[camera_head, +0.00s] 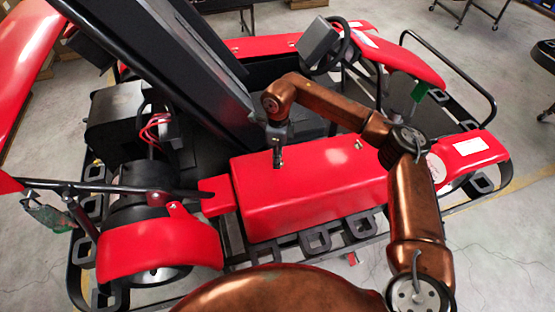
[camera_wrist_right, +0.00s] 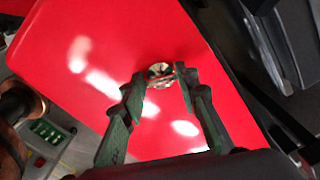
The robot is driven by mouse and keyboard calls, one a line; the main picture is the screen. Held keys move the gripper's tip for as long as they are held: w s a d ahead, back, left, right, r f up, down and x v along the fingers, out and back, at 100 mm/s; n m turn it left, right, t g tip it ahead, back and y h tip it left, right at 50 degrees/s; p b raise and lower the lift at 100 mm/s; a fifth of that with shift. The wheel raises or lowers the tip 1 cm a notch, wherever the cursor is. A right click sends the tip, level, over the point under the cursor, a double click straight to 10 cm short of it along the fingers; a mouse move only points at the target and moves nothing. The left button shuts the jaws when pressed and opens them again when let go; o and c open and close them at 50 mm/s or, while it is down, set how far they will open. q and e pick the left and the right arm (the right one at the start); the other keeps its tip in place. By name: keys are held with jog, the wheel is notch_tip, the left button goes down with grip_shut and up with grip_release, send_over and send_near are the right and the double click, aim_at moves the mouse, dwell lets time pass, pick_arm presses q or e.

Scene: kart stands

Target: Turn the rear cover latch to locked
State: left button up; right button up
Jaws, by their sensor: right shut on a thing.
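The red side cover (camera_head: 300,205) of the kart lies below my right arm, and its surface also fills much of the right wrist view (camera_wrist_right: 110,70). My right gripper (camera_head: 278,162) points down onto the cover's top near its left end. In the right wrist view, the green-padded fingers of this gripper (camera_wrist_right: 161,80) are closed around the small metallic rear latch (camera_wrist_right: 160,69), one finger on each side. In the head view the gripper hides the rear latch, and its turn angle is hard to tell. A second small latch (camera_head: 358,145) sits further right on the cover. My left gripper is not in view.
The black seat (camera_head: 185,65) rises just behind and left of my right gripper. The steering wheel (camera_head: 338,45) stands beyond the arm. A red rear fender (camera_head: 155,245) and engine parts (camera_head: 120,120) are at left. Open concrete floor (camera_head: 500,240) lies at right.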

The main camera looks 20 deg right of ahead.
jog(key=m+b, duration=0.1)
jog(key=m, duration=0.1)
jog(key=shift+m, duration=0.4)
jog(key=m+b, duration=0.1)
jog(key=m, duration=0.2)
jog(key=shift+w+d+m, duration=0.1)
jog(key=shift+m, duration=0.2)
jog(key=m, duration=0.3)
jog(key=shift+d+m+b, duration=0.1)
jog(key=shift+m+b, duration=0.35)
jog(key=shift+m, duration=1.25)
jog(key=o, duration=1.1)
jog(key=shift+o, duration=0.2)
jog(key=shift+r, duration=0.2)
notch_tip(320, 180, up, 12)
jog(key=shift+f, duration=0.15)
